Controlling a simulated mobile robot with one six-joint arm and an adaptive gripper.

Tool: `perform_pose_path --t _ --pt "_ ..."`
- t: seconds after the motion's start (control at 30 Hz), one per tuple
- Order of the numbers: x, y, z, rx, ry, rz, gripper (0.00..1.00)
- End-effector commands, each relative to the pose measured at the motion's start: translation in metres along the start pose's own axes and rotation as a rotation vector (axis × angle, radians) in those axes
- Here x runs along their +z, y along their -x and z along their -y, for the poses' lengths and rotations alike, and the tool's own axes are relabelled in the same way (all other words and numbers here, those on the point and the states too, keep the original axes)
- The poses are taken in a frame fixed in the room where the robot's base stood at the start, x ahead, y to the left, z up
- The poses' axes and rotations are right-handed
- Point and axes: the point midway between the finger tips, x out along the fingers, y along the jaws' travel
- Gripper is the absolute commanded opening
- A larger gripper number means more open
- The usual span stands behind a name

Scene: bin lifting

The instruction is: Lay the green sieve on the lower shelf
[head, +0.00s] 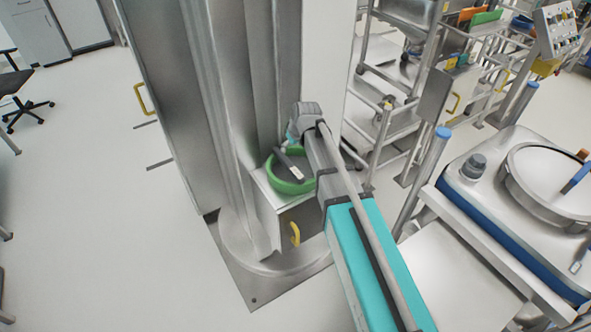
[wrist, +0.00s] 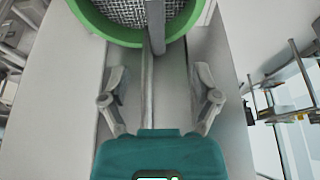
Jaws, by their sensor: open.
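The green sieve (head: 292,187) is a round green ring, resting on top of a low light cabinet (head: 262,196) beside the tall steel column in the head view. In the wrist view its green rim (wrist: 130,38) and wire mesh fill the top, with a grey bar across it. My gripper (wrist: 160,85) is open and empty. Its two fingers stand wide apart just short of the rim, with a gap visible between. In the head view my arm hides most of my gripper. I cannot tell for sure which surface is the lower shelf.
A steel rack (head: 378,140) with several levels stands behind my arm, to the right. A large round-lidded vessel (head: 545,180) is at the far right. The tall steel column (head: 215,110) rises close beside the sieve.

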Motion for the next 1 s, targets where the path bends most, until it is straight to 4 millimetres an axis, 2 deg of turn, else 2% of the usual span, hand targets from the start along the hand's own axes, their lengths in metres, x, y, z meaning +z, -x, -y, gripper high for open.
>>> perform_pose_path --t 1.0 --pt "0.002 -0.08 -0.004 0.002 -0.005 0.0 0.8"
